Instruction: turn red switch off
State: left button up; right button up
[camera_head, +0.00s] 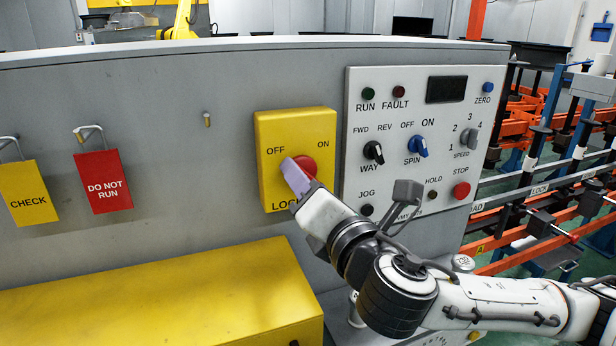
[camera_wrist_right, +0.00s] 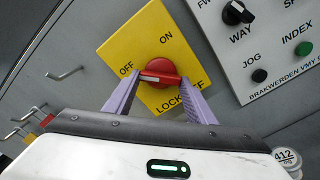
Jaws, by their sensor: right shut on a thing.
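The red switch (camera_head: 306,166) is a round rotary knob on a yellow plate (camera_head: 322,125) marked OFF at upper left, ON at upper right and LOCK at the bottom. In the right wrist view, the red switch (camera_wrist_right: 160,72) has its bar lying nearly level, with the white mark at its left end near the OFF label. My right gripper (camera_wrist_right: 160,78) has its lilac fingers at the two ends of the bar, shut on it. In the head view, my right gripper (camera_head: 297,177) partly covers the knob and the LOCK label. My left gripper is not in view.
A grey control panel (camera_head: 385,215) with knobs and buttons stands right of the yellow plate. Yellow CHECK (camera_head: 27,185) and red DO NOT RUN (camera_head: 103,165) tags hang on hooks at left. A yellow cover (camera_head: 150,300) juts out below.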

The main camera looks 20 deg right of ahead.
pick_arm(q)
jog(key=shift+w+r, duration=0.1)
pick_arm(e)
jog(key=shift+f, duration=0.1)
jog(key=o, duration=1)
jog(key=shift+o, duration=0.2)
jog(key=shift+s, duration=0.1)
